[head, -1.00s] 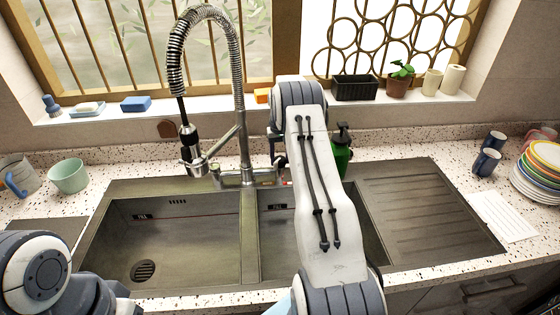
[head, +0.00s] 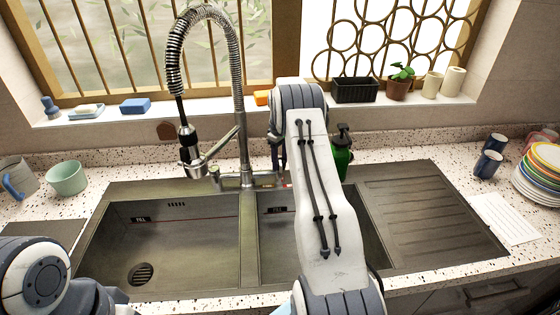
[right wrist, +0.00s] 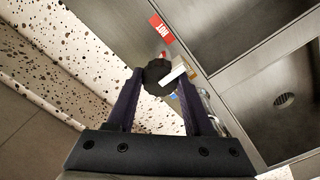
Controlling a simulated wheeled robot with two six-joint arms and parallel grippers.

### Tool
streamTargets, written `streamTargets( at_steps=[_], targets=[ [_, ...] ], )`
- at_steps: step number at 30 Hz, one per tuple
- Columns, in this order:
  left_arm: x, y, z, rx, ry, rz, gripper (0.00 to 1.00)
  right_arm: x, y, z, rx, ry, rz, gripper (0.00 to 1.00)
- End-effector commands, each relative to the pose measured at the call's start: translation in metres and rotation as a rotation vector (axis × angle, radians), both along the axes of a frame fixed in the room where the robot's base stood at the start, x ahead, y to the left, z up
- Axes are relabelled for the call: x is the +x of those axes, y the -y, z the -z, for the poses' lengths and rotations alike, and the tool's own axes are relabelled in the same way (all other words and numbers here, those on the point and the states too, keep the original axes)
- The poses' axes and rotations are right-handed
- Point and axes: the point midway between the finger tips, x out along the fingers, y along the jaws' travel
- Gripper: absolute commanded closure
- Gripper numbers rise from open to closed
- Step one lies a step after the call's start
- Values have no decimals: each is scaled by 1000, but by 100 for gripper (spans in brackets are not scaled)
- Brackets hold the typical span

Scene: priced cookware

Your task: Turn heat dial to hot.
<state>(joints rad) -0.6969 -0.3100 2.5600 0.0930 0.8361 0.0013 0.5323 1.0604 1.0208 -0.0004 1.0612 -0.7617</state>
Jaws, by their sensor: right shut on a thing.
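The heat dial (right wrist: 158,76) shows in the right wrist view as a dark round knob with a pale pointer sticking out to its right. A red label reading HOT (right wrist: 160,29) is just beyond it, and a small red mark lies between label and knob. A small blue mark is on the near side. My right gripper (right wrist: 160,80) is shut on the knob, one finger on each side. In the head view my right arm hides most of the gripper and dial by the base of the faucet (head: 243,120). My left gripper is out of view.
The faucet rises behind a double sink (head: 180,240). A green soap bottle (head: 342,158) stands right of my right arm. A ribbed drainboard (head: 420,215) lies farther right, with blue cups (head: 488,163) and stacked plates (head: 540,180) beyond.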

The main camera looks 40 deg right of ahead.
Motion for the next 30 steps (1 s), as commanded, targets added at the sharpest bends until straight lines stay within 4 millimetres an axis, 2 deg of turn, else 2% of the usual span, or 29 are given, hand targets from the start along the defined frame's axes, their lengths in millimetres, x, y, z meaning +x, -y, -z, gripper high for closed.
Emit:
streamTargets(
  at_steps=[16,17,18,19,30],
  targets=[
    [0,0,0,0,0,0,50,2,0,-2,-2,6,-23,100],
    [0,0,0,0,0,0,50,2,0,-2,-2,6,-23,37],
    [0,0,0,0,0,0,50,2,0,-2,-2,6,-23,22],
    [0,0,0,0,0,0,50,2,0,-2,-2,6,-23,18],
    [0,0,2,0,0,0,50,1,0,-5,-1,3,-21,18]
  ],
)
